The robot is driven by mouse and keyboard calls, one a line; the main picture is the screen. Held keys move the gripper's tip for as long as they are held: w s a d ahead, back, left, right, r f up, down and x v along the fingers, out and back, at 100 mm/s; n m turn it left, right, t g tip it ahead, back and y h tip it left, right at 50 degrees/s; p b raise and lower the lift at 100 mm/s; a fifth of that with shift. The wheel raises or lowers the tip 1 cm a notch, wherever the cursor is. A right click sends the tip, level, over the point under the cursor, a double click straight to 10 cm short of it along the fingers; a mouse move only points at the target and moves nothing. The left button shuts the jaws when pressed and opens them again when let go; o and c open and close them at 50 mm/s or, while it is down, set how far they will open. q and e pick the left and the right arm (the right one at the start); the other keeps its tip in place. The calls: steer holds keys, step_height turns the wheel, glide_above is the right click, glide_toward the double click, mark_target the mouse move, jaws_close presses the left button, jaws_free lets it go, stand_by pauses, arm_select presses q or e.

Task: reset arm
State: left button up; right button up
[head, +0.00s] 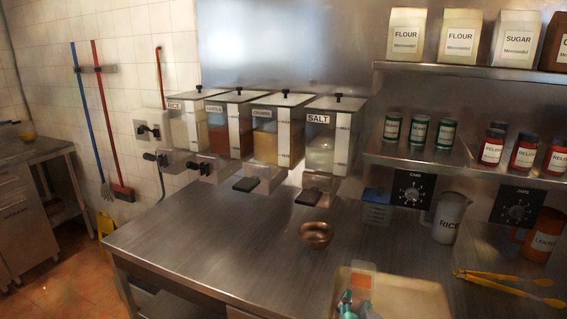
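I cannot make out either gripper in the head view. No fingers show over the steel counter (215,238) or near the things on it. A small teal and orange item (361,277) shows at the bottom edge, at a pale tray; it is partly cut off, and I cannot tell what it is.
A copper bowl (316,235) stands on the counter below several clear dispensers, one labelled SALT (320,140). The counter's left part is clear. Shelves (440,160) overhang the right.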

step_height(320, 180, down, 27)
steer(key=s+n+g+y+b, duration=0.2)
steer(key=n+g+y+b, duration=0.1)
steer(key=n+g+y, duration=0.15)
arm_select(q)
step_height(320, 180, down, 6)
steer(key=shift+s+d+r+b, duration=0.1)
steer(key=shift+r+b, duration=0.1)
steer(key=shift+b, duration=1.05)
arm_select(e)
steer(key=s+f+g+y, duration=0.2)
steer(key=s+f+g, duration=0.6)
steer(key=s+f, duration=1)
steer(key=shift+a+f+n+y, duration=0.3)
steer(key=shift+a+n+y, duration=0.05)
steer(key=shift+a+n, duration=0.1)
